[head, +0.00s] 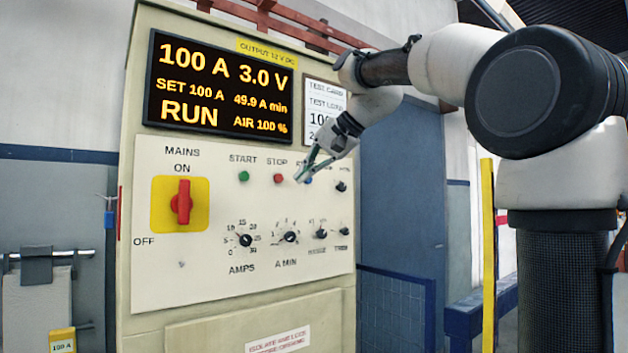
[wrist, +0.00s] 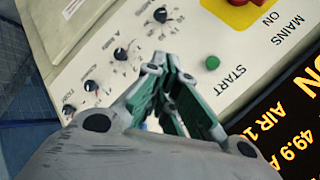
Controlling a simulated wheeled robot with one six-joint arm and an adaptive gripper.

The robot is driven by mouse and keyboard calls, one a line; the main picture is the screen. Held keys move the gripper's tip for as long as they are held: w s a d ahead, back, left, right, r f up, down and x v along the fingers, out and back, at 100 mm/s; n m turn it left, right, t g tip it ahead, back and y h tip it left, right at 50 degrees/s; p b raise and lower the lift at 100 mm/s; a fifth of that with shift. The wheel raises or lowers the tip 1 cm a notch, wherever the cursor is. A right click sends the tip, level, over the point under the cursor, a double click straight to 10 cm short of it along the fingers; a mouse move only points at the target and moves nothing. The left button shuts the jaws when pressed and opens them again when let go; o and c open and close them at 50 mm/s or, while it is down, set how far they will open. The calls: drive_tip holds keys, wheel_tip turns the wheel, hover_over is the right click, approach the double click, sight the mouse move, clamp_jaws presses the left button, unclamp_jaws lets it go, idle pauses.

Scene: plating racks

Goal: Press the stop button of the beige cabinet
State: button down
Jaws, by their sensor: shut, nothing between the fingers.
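The beige cabinet (head: 150,322) stands at the centre of the head view with a white control panel. Its red stop button (head: 278,178) sits under the STOP label, right of the green start button (head: 244,176). My gripper (head: 299,178) is shut and empty, its tips just right of the stop button in the head view. A gap to the panel cannot be judged. In the wrist view my gripper (wrist: 164,62) points at the panel, with the green start button (wrist: 212,62) to its right. The stop button is hidden there by the fingers.
The display (head: 218,90) reads RUN, 100 A, 3.0 V. A red mains switch (head: 182,202) on a yellow plate points to ON. Several black knobs (head: 245,240) line the lower panel. A yellow post (head: 487,255) stands right of the cabinet.

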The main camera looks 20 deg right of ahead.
sight(278, 178)
drive_tip(key=shift+s+f+m, duration=0.1)
drive_tip(key=shift+s+m, duration=0.1)
drive_tip(key=shift+m, duration=0.3)
drive_tip(key=shift+a, duration=0.1)
drive_tip(key=shift+w+a, duration=0.45)
drive_tip(key=shift+w, duration=0.95)
drive_tip(key=shift+w+a, duration=0.5)
drive_tip(key=shift+w, duration=0.9)
drive_tip(key=shift+w+a, duration=0.45)
drive_tip(key=shift+w, duration=0.95)
drive_tip(key=shift+w+a, duration=0.15)
drive_tip(key=shift+w, duration=0.25)
